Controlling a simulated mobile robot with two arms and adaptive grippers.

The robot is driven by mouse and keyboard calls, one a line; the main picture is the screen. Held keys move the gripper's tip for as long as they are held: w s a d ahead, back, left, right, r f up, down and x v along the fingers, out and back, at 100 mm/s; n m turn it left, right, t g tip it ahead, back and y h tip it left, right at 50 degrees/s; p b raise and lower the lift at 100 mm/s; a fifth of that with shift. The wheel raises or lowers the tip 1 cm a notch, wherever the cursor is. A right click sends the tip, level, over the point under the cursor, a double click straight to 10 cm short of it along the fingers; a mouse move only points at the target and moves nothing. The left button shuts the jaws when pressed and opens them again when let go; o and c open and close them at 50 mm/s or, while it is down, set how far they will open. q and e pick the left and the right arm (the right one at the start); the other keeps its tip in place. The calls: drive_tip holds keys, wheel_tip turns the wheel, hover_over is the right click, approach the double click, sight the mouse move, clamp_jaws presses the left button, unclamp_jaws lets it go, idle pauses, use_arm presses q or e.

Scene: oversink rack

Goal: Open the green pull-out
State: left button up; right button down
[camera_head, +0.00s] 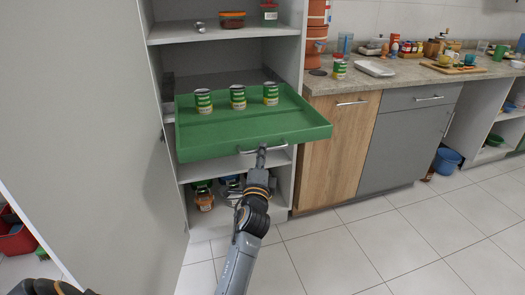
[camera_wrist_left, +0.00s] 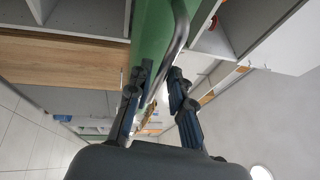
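The green pull-out (camera_head: 235,141) is a shallow tray, drawn well out of the tall grey cabinet, with several green-labelled cans standing on it. Its metal bar handle (camera_head: 283,144) is on the front face. My left gripper (camera_head: 261,152) is at this handle. The green front (camera_wrist_left: 150,35) shows behind. Exact finger contact is hard to see. My right gripper is not in view.
The upper shelf (camera_head: 222,33) holds a few containers; jars stand on the shelf below the pull-out. A grey panel (camera_head: 95,110) stands left of the tray. A wooden cabinet door (camera_head: 340,150) is close on the right. The tiled floor (camera_head: 400,235) in front is clear.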

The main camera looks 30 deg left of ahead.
use_arm(q)
drive_tip(key=v, duration=0.5)
drive_tip(key=shift+s+d+f, duration=0.1)
drive_tip(key=shift+s+d, duration=0.1)
drive_tip(key=shift+s, duration=0.1)
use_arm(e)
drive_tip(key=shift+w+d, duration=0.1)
